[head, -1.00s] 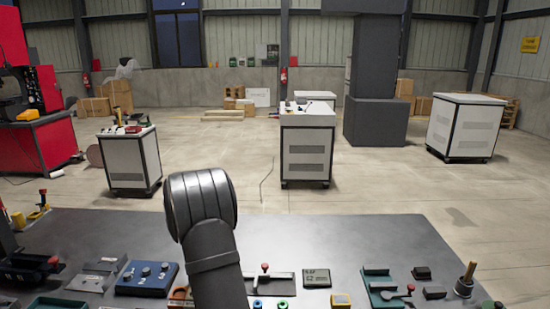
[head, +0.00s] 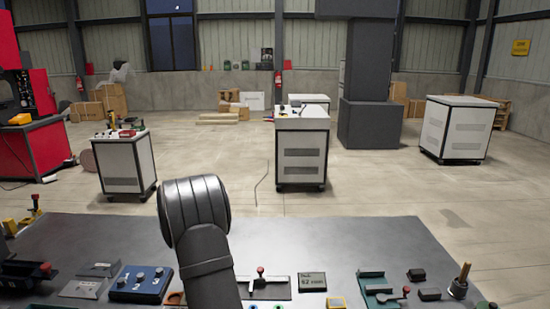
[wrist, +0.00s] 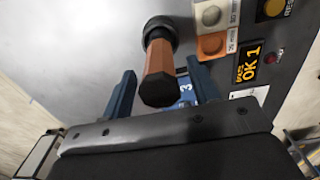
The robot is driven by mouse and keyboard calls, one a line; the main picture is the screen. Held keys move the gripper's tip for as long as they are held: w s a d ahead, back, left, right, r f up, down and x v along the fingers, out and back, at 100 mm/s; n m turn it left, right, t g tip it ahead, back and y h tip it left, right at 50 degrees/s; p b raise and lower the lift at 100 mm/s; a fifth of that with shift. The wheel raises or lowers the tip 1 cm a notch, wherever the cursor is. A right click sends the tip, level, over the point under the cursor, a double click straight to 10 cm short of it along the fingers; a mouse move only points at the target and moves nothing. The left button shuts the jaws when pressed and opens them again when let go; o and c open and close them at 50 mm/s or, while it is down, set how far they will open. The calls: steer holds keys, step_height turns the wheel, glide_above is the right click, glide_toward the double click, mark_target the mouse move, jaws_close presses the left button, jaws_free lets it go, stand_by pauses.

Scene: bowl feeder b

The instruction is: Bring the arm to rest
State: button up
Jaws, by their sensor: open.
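My arm (head: 208,250) rises at the front of the dark table in the head view, with its rounded black joint on top. My gripper (wrist: 161,68) shows only in the wrist view, its two blue-grey fingers apart. An orange-brown handle (wrist: 160,65) with a dark end shows between the fingers in that view, standing out from a grey panel (wrist: 80,45). I see no finger pressed on the handle. The head view does not show the gripper or this handle.

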steer(key=shift+f, duration=0.35)
step_height(320, 180, down, 2)
steer(key=shift+f, duration=0.15)
step_height(320, 180, up, 12)
steer(key=shift+r, duration=0.15)
step_height(320, 180, down, 12)
steer(key=shift+f, duration=0.2)
step_height(320, 180, up, 4)
steer(key=shift+d+r, duration=0.1)
steer(key=shift+r, duration=0.15)
steer(key=s+d+r, duration=0.1)
steer(key=d+r, duration=0.6)
steer(key=d, duration=0.5)
steer(key=w+a+f, duration=0.1)
steer(key=a+f, duration=0.2)
steer(key=a, duration=0.8)
steer(key=a+f, duration=0.3)
steer(key=a, duration=0.9)
steer(key=shift+w+a+f, duration=0.25)
steer(key=shift+w+a, duration=0.05)
steer(key=shift+w, duration=0.1)
